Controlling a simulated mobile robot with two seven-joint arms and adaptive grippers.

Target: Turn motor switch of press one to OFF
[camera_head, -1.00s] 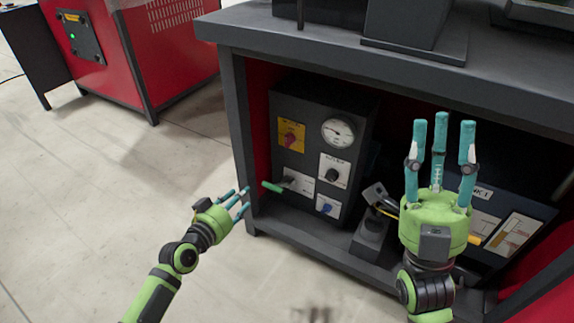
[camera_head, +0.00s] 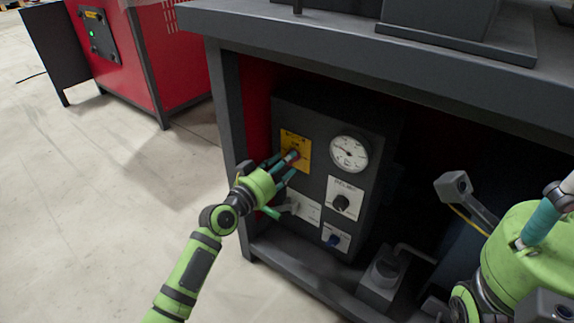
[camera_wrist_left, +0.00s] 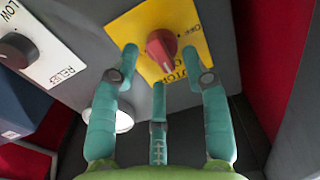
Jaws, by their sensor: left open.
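The motor switch is a red knob (camera_wrist_left: 162,46) on a yellow plate (camera_wrist_left: 191,24) on the dark control box. In the head view the yellow plate (camera_head: 303,148) is partly covered by my left gripper. My left gripper (camera_head: 285,162) is open in front of the plate. In the left wrist view its teal fingers (camera_wrist_left: 162,72) are spread around the red knob, with one finger on each side and one below. I cannot tell whether they touch it. My right gripper (camera_head: 535,235) is partly in view at the right edge, with most of its fingers cut off.
The box sits under a dark bench top (camera_head: 300,35). A grey clamp-like part (camera_head: 455,187) stands to the right.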

